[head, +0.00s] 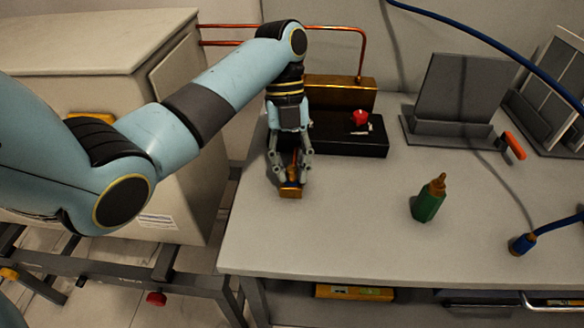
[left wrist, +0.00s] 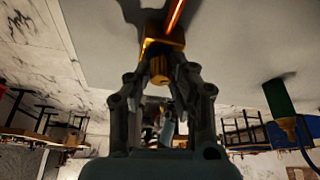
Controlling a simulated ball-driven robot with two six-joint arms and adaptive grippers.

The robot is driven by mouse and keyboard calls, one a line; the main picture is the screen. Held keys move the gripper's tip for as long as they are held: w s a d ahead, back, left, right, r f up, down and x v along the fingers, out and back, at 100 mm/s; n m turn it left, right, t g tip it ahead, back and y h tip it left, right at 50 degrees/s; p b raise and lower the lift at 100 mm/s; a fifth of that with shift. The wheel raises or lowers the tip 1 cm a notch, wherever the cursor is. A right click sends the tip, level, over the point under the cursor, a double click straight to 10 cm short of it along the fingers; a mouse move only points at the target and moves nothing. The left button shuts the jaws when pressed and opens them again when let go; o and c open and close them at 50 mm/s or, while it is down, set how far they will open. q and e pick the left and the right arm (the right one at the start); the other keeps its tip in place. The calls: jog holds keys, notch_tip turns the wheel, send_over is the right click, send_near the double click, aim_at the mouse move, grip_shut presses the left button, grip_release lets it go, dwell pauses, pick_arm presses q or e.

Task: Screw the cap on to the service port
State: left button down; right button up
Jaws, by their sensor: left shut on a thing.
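My left gripper (head: 291,172) reaches down at the near left of the bench. It is shut on a small brass piece, seen as a ridged cylinder that looks like the cap (left wrist: 160,72) in the left wrist view. A brass block (head: 290,191) that looks like the service port fitting sits at the fingertips, and it also shows in the left wrist view (left wrist: 172,42) with a copper pipe running from it. The cap appears against the block. The fingers hide the joint, so I cannot tell whether threads are engaged. My right gripper is not in view.
A black box (head: 345,143) with a red knob (head: 360,118) and a brass manifold (head: 340,93) stand behind my gripper. A green bottle (head: 427,203) with a brass top stands to the right. A blue hose (head: 524,243) lies far right. The front bench is clear.

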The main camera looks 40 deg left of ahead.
pick_arm(q)
jog(key=shift+s+f, duration=0.15)
jog(key=shift+s, duration=0.25)
jog(key=shift+m+p, duration=0.35)
jog(key=shift+m, duration=0.05)
jog(key=shift+a+m+g+y+p, duration=0.1)
jog(key=shift+m+g+y+p, duration=0.25)
jog(key=shift+m, duration=0.25)
jog(key=c, duration=1.6)
grip_release()
jog(key=shift+o, duration=1.3)
jog(key=shift+s+a, duration=0.1)
jog(key=shift+s, duration=0.1)
jog(key=shift+w, duration=0.25)
jog(key=o, duration=0.6)
jog(key=shift+r, duration=0.2)
